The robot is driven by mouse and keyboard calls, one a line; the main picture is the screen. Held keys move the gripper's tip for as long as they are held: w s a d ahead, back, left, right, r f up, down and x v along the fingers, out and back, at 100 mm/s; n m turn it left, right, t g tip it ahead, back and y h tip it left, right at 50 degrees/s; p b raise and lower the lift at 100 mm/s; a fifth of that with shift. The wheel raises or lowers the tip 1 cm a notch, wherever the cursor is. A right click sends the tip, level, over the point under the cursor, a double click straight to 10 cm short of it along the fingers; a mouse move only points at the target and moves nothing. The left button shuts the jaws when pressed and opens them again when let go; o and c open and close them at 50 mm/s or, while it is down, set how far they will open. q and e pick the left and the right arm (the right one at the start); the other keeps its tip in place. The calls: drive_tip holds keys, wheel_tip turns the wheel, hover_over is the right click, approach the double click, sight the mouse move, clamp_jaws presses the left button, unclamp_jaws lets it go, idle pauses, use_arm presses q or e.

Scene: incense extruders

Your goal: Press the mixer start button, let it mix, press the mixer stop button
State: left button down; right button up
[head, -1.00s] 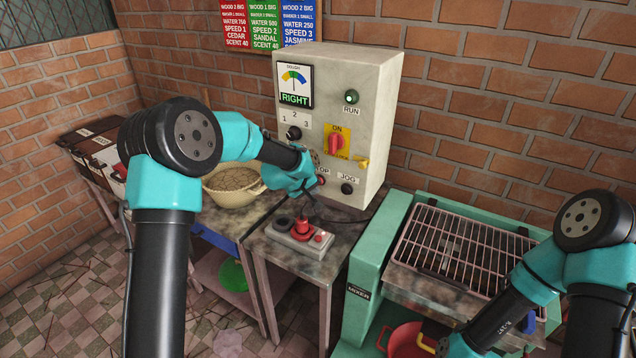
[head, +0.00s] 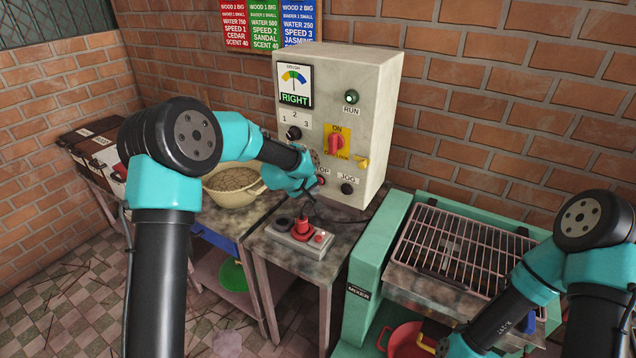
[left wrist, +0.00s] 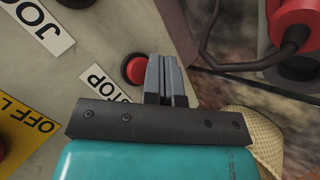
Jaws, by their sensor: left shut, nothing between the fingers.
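The control box (head: 375,90) stands on a small table against the brick wall. Its red stop button (head: 321,181) is partly hidden by my left gripper (head: 308,190), and it shows clearly in the left wrist view (left wrist: 134,68). My left gripper is shut and empty, with its fingertips (left wrist: 166,62) close beside the stop button in that view. I cannot tell whether they touch the panel. The start button is not visible. The green RUN lamp (head: 351,97) is at the panel's upper right. The green mixer (head: 376,260), with a wire grate (head: 460,245), stands at right.
A pale bowl (head: 233,190) stands left of the box. The rotary switch (head: 337,143) and JOG button (head: 347,188) are close by. My right arm crosses the lower right.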

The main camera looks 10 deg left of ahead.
use_arm(q)
drive_tip(key=shift+w+d, duration=0.1)
drive_tip(key=shift+w, duration=0.05)
idle(0.5)
drive_tip(key=shift+w, duration=0.25)
drive_tip(key=shift+w+d, duration=0.2)
drive_tip(key=shift+w, duration=0.25)
idle(1.0)
drive_tip(key=shift+s, duration=0.1)
drive_tip(key=shift+s+a, duration=0.3)
drive_tip(key=shift+s, duration=0.45)
drive_tip(key=shift+s+a, duration=0.25)
drive_tip(key=shift+s, duration=0.55)
drive_tip(key=shift+s+a, duration=0.25)
drive_tip(key=shift+s, duration=0.55)
drive_tip(key=shift+s+a, duration=0.25)
drive_tip(key=shift+s, duration=0.55)
